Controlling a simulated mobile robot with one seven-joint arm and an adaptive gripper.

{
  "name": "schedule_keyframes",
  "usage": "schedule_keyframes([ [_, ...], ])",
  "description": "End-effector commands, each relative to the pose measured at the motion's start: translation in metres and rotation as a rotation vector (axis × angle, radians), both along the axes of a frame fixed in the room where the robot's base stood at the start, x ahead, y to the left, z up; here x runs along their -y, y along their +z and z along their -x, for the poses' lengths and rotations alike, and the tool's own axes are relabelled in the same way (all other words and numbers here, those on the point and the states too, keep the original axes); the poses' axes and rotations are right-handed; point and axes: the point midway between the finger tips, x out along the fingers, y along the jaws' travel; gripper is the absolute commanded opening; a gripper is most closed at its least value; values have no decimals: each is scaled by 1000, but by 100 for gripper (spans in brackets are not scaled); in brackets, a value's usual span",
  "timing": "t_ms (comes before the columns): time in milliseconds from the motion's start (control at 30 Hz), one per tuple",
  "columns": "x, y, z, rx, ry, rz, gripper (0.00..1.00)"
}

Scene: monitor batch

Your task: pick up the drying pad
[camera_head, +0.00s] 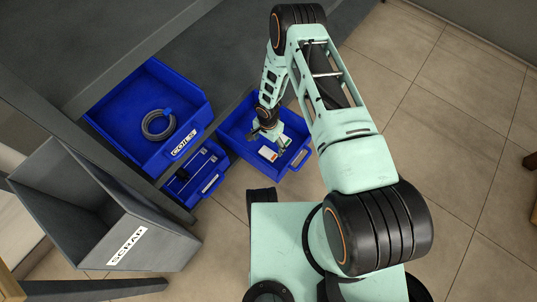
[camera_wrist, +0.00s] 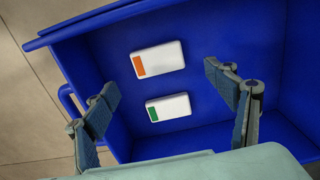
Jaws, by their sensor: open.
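Two small white pads lie apart on the floor of a blue bin (camera_wrist: 100,58) in the wrist view. One pad has an orange end (camera_wrist: 158,59); the other, smaller pad has a green end (camera_wrist: 168,107). I cannot tell from a label which is the drying pad. The orange-ended pad also shows in the head view (camera_head: 268,154). My gripper (camera_wrist: 161,79) is open and empty above the bin, its fingers left and right of the pads. In the head view my gripper (camera_head: 268,142) reaches down into this bin; the green-ended pad is not clear there.
A larger blue bin marked COILS (camera_head: 120,110) holds a grey coil (camera_head: 158,124). A smaller blue bin (camera_head: 203,172) with dark contents sits between. A grey SCRAP bin (camera_head: 150,252) stands at lower left. Tiled floor (camera_head: 455,110) is open on the right.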

Motion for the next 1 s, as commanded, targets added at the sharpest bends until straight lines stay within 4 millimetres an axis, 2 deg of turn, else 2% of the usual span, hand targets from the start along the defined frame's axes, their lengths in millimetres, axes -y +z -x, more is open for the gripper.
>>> schedule_keyframes([
  [167,0,-14,1,0,1,0,78],
  [433,-1,-54,6,1,0,-1,78],
  [567,-1,-61,6,1,0,1,78],
  [767,-1,-60,6,1,0,1,78],
  [1000,-1,-60,6,1,0,1,54],
])
